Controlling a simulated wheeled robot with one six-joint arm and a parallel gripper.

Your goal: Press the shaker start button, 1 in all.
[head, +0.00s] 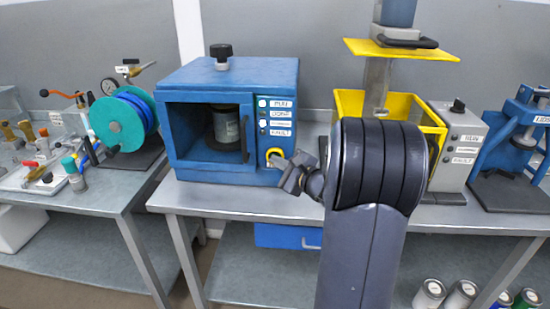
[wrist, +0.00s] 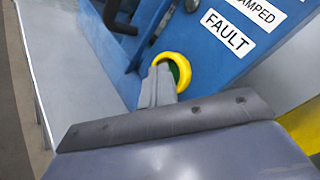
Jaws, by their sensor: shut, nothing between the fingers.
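The shaker (head: 182,85) is a blue box on the bench with an open front and a can (head: 226,127) inside. Its right panel carries labels, small lamps and, low down, a yellow ring around the green start button (head: 272,156). The ring and part of the green button also show in the wrist view (wrist: 183,70). My gripper (head: 280,160) is shut and empty, its tips at the yellow ring. In the wrist view the fingertips (wrist: 160,72) overlap the ring's lower left and hide part of the button. I cannot tell whether they touch the button.
A FAULT label (wrist: 227,32) sits above the ring. A dark handle (head: 244,138) stands at the right of the shaker's opening. A yellow-guarded machine (head: 348,100) stands to the right, partly behind my arm. A teal reel (head: 117,124) stands on the left bench.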

